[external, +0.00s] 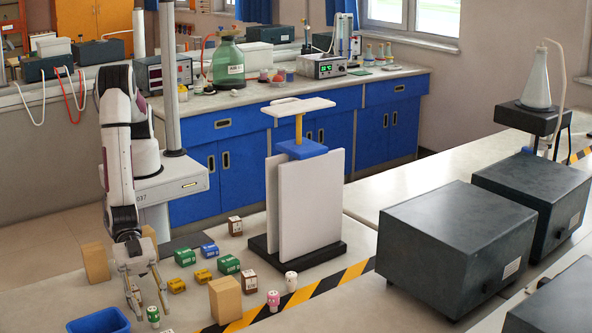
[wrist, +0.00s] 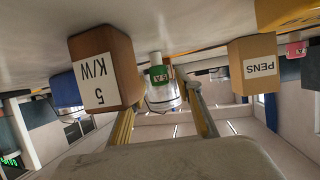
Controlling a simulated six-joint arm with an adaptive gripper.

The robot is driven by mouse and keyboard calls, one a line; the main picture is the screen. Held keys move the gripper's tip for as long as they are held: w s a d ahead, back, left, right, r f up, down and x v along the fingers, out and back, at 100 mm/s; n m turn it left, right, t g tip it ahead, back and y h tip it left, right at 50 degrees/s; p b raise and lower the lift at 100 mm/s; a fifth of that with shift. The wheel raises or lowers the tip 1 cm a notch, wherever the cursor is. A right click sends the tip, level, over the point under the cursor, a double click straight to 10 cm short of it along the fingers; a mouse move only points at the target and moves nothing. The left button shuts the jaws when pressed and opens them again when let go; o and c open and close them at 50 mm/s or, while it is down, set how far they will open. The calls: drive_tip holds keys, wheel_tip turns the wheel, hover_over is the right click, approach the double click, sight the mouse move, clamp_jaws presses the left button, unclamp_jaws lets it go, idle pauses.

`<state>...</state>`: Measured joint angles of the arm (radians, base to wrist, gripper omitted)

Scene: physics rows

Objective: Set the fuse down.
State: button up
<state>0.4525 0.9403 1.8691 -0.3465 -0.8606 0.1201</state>
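The fuse (external: 153,316) is a small white cylinder with a green band. It stands upright on the bench at the near edge of the external view. It also shows in the wrist view (wrist: 162,92), between the two fingers. My gripper (external: 148,308) points down at the bench with its fingers spread on either side of the fuse. In the external view a gap shows between the fuse and the left finger. In the wrist view the fingertips (wrist: 166,95) are close to the fuse's sides, and contact is hard to tell.
A blue bin (external: 98,322) stands left of my gripper. Tan boxes stand behind (external: 96,262) and right (external: 225,299). Several small coloured boxes lie behind right.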

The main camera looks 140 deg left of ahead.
sight(152, 308)
drive_tip(key=shift+r, duration=0.1)
drive_tip(key=shift+r, duration=0.1)
drive_tip(key=shift+v, duration=1.25)
drive_tip(key=shift+s+r, duration=0.2)
drive_tip(key=shift+s, duration=0.05)
wheel_tip(152, 308, up, 7)
drive_tip(key=shift+f, duration=0.2)
